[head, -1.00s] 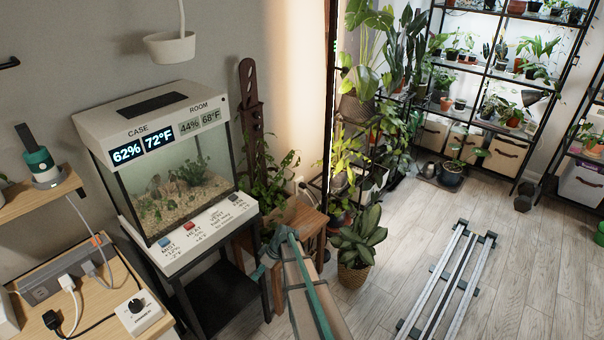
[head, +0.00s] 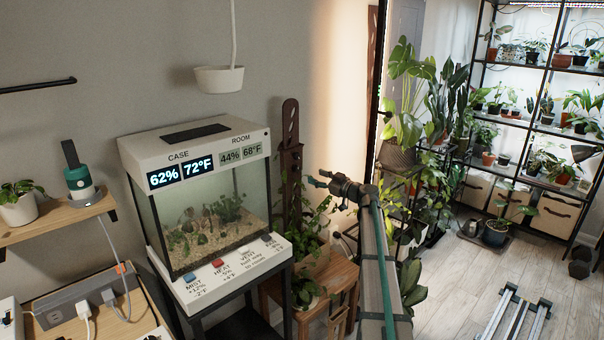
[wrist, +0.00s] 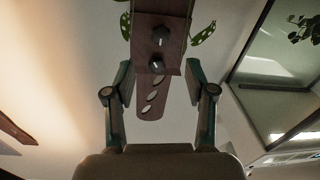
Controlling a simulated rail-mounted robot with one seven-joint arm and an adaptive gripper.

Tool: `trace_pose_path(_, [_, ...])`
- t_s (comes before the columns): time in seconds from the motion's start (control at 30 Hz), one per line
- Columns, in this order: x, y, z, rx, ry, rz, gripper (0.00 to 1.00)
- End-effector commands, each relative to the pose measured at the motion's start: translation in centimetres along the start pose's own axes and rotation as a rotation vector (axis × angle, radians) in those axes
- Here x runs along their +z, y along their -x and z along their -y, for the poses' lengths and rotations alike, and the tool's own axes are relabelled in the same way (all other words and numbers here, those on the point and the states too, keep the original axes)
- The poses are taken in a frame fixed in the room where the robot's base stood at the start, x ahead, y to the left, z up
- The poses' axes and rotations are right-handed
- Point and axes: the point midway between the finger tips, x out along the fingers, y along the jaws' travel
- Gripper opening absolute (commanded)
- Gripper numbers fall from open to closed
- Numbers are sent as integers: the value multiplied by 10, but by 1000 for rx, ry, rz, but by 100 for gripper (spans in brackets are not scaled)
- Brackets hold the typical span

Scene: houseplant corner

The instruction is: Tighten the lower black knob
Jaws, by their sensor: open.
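The brown wooden post (head: 290,118) stands behind the plant stool, right of the glass case. The wrist view is upside down, so the post's holed, rounded top (wrist: 152,108) points down in it. Two black knobs show there on the post. The upper knob (wrist: 157,66) is nearer the holes; the lower black knob (wrist: 161,35) is higher in the picture. My gripper (head: 330,190) is right of the post in the head view, pointing toward it. In the wrist view my gripper (wrist: 160,80) is open and empty, its fingers apart, with the knobs beyond them.
Green leaves (wrist: 203,34) flank the post. The glass case (head: 205,215) stands to its left, and a wooden stool (head: 320,285) with a leafy plant below. A white hanging pot (head: 219,79) is at upper left. Plant shelves (head: 540,120) fill the right.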

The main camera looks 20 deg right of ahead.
Motion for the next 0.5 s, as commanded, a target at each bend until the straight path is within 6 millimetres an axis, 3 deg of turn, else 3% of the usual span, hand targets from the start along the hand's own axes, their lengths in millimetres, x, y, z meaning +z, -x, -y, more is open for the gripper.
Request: trace_pose_path(0.5, [0,-82,-1,-1,-2,2,55])
